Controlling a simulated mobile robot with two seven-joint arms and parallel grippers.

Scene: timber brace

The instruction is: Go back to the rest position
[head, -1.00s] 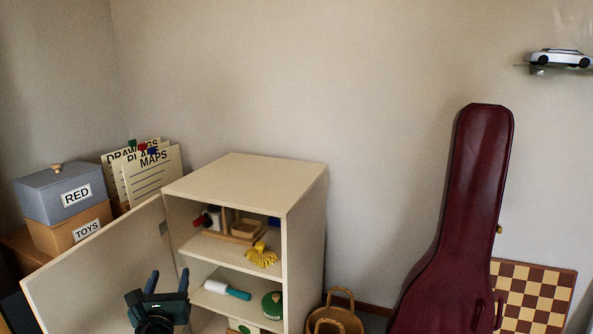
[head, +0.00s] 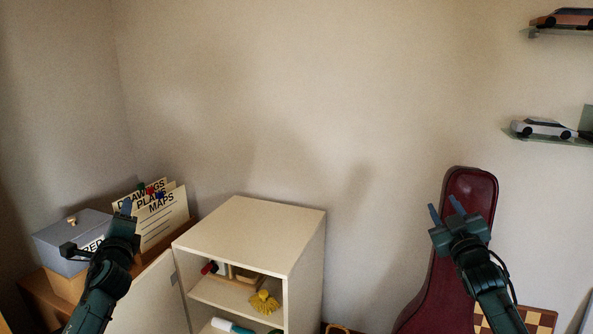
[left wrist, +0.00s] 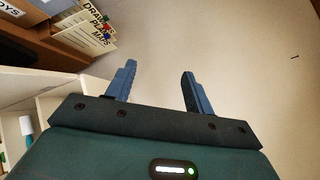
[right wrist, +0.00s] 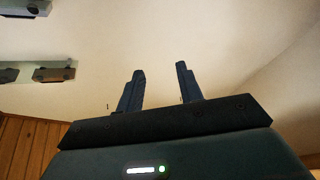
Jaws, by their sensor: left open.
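My left gripper (head: 126,208) is raised at the left of the head view, in front of the boxes and folders. In the left wrist view (left wrist: 155,85) its two fingers stand apart with nothing between them. My right gripper (head: 444,208) is raised at the right, in front of the dark red instrument case (head: 472,190). In the right wrist view (right wrist: 160,85) its fingers are apart and empty. The cream cabinet (head: 255,232) stands between the two arms with its door (head: 150,300) swung open to the left.
The cabinet shelves hold a yellow brush (head: 264,302) and a white and teal item (head: 232,327). Folders (head: 160,215) and a grey box (head: 70,240) stand at left. Model cars (head: 543,128) sit on wall shelves at right. A chessboard (head: 538,320) leans low at right.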

